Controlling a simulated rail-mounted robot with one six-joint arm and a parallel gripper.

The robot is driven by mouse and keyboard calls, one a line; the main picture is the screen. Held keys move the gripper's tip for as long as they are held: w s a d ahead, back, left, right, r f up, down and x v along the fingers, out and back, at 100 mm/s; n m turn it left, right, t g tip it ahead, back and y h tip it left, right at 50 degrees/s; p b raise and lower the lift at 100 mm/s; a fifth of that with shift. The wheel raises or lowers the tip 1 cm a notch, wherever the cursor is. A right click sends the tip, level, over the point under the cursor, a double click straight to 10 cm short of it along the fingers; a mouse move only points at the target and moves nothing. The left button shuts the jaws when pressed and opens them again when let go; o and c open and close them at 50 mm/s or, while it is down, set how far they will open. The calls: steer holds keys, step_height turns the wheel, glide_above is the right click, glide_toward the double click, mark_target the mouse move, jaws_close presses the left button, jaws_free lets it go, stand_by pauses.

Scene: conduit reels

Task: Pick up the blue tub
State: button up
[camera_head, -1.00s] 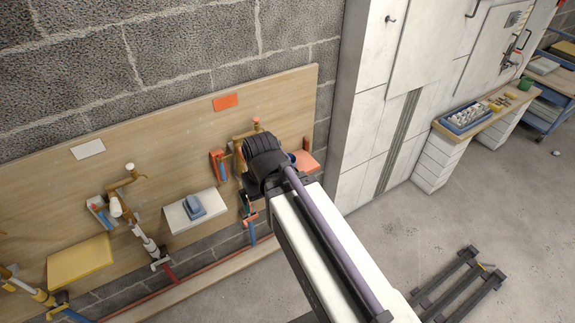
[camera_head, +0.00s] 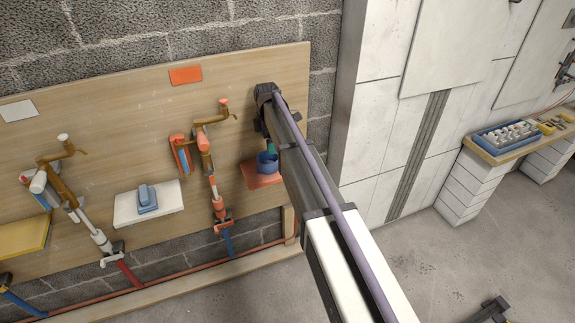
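The blue tub (camera_head: 267,163) is a small, round, dark blue container on the orange shelf (camera_head: 256,181) at the right end of the wooden board. My arm reaches in from the lower right and hides part of the tub's right side. A teal piece that looks like part of my gripper (camera_head: 271,147) shows just above the tub's rim. Most of the gripper is hidden behind my arm, so its opening and any contact with the tub cannot be seen.
Left of the orange shelf, an orange-and-brown pipe fixture (camera_head: 205,160) juts from the board. A white shelf (camera_head: 120,210) carries a blue block (camera_head: 147,198). Another pipe fixture (camera_head: 70,195) and a yellow shelf (camera_head: 24,238) are farther left. A white cabinet (camera_head: 375,120) stands on the right.

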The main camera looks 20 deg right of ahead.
mark_target(267, 163)
steer(key=shift+n, duration=0.7)
steer(key=f+b, duration=0.7)
steer(key=a+f+b, duration=0.1)
steer(key=f+b, duration=0.3)
steer(key=shift+f, duration=0.1)
steer(key=shift+r, duration=0.25)
steer(key=c, duration=0.6)
